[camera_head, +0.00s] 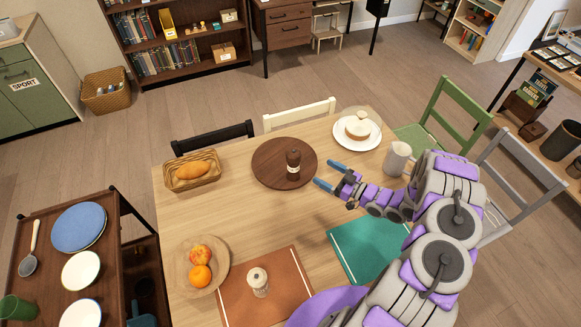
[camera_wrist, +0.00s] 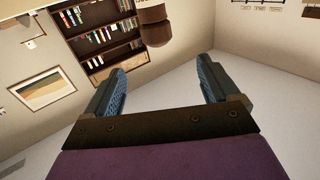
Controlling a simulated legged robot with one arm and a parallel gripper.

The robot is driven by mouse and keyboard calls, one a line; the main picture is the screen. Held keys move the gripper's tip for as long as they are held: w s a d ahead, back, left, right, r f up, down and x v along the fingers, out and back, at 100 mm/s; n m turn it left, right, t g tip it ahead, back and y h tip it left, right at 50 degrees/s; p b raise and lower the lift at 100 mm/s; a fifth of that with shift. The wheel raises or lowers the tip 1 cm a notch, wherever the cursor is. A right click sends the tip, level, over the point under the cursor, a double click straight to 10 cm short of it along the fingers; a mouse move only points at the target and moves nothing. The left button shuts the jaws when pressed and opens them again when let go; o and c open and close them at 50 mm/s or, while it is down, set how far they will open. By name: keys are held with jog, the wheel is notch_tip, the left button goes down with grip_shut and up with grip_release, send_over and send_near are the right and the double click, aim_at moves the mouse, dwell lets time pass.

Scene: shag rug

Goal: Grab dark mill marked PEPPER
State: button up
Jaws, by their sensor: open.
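A dark brown mill (camera_head: 293,160) with a pale label band stands upright on a round dark wooden board (camera_head: 268,171). The label is too small to read. My gripper (camera_head: 325,174) is just right of the mill, its two blue fingers open and pointing towards it, with nothing between them. In the wrist view the dark mill (camera_wrist: 155,28) shows at the top, beyond the open fingertips of my gripper (camera_wrist: 162,70). A second, light mill (camera_head: 258,284) stands on the brown placemat (camera_head: 285,276) near the table's front.
A bread basket (camera_head: 176,184) sits left of the board. A cake plate (camera_head: 374,142) and a pale mug (camera_head: 397,160) stand right and behind. A fruit plate (camera_head: 217,280) is front left. A green placemat (camera_head: 365,248) lies empty. Chairs (camera_head: 300,113) edge the table.

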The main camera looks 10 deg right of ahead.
aim_at(299, 159)
jog(key=x, duration=1.1)
jog(key=shift+f, duration=0.15)
jog(key=w, duration=0.1)
jog(key=w+a, duration=0.2)
jog(key=shift+w+a+f+b, duration=0.25)
jog(key=shift+w+f+b, duration=0.1)
jog(key=shift+f, duration=0.05)
jog(key=shift+w+a, duration=0.3)
jog(key=shift+a, duration=0.1)
jog(key=shift+d, duration=0.1)
jog(key=c, duration=1.5)
jog(key=shift+r, duration=0.15)
